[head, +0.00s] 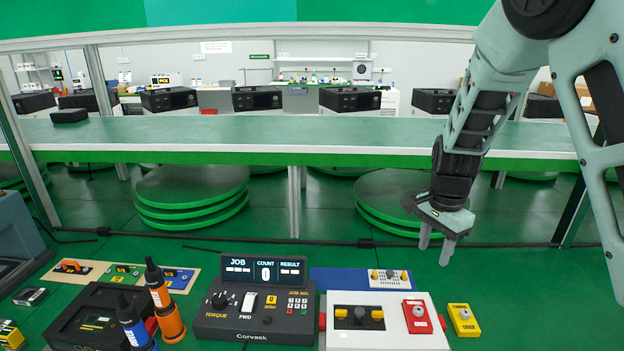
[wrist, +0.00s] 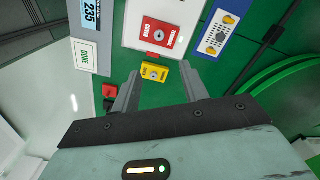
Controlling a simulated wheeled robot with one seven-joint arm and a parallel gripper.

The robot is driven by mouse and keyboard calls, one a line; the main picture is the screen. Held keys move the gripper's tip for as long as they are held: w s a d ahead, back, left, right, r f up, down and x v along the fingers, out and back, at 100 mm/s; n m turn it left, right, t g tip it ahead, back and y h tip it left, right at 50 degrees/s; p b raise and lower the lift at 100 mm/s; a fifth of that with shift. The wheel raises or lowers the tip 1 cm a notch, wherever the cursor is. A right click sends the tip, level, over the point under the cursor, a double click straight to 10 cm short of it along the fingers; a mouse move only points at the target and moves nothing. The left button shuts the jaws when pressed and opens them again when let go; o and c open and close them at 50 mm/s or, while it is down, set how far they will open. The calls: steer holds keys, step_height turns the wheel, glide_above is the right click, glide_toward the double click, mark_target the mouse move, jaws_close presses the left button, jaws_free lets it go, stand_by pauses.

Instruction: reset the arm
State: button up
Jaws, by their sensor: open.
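My arm reaches in from the upper right of the head view. My gripper (head: 434,250) hangs fingers down above the right side of the green table, open and empty. In the wrist view my gripper (wrist: 160,88) shows two grey fingers spread apart. A small yellow block with a round knob (wrist: 154,72) lies on the table surface between and beyond the fingertips. In the head view this yellow block (head: 464,320) lies right of the white board, below the gripper. Nothing touches the fingers.
A white board (head: 345,305) carries a red block (head: 417,317). A dark control box (head: 256,302) with a display stands left of it. Two bottles, orange (head: 165,304) and blue (head: 134,326), stand farther left. A long green bench (head: 300,135) runs behind.

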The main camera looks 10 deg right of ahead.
steer(key=s+a+r+n+y, duration=0.1)
steer(key=s+a+r+n, duration=0.1)
steer(key=s+a+n, duration=0.55)
steer(key=s+a+r+n+y, duration=0.1)
steer(key=s+a+r+n, duration=0.25)
steer(key=a, duration=0.75)
steer(key=s+a+n, duration=0.2)
steer(key=s+n, duration=0.4)
steer(key=s+a+r+n+h, duration=0.1)
steer(key=s+a+n, duration=0.2)
steer(key=s+n, duration=0.3)
steer(key=shift+s+a+r, duration=0.3)
steer(key=shift+s+a, duration=0.05)
steer(key=shift+s, duration=0.4)
